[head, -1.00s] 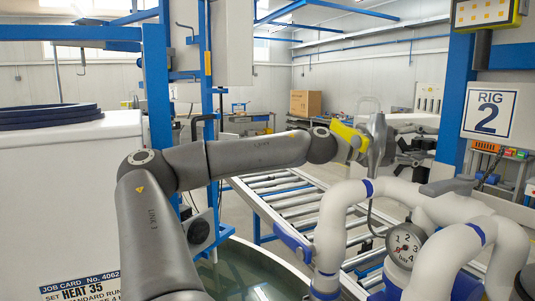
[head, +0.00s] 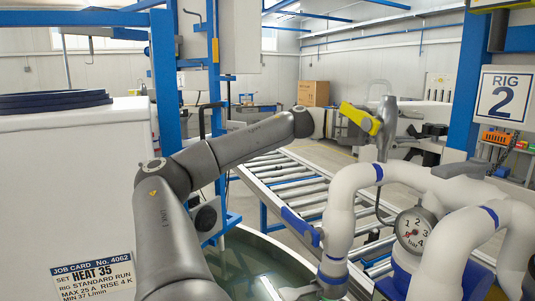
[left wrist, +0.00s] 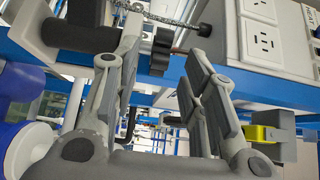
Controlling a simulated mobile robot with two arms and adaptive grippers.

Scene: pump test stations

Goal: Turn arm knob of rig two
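The rig two sign (head: 503,97) hangs at the right in the head view. A dark lobed knob (left wrist: 163,45) on a short shaft shows in the left wrist view, beside a grey socket box (left wrist: 262,45); I cannot read a label on it. My left gripper (left wrist: 160,58) is open, its fingers apart, with the knob beyond and between the fingertips. No contact can be made out. My right gripper is not in view.
White pipes with blue bands (head: 355,185) and a pressure gauge (head: 413,229) stand at the front right. A roller conveyor (head: 290,180) runs behind them. A white cabinet (head: 65,190) with a job card (head: 92,278) stands at left. A chain (left wrist: 160,15) hangs near the knob.

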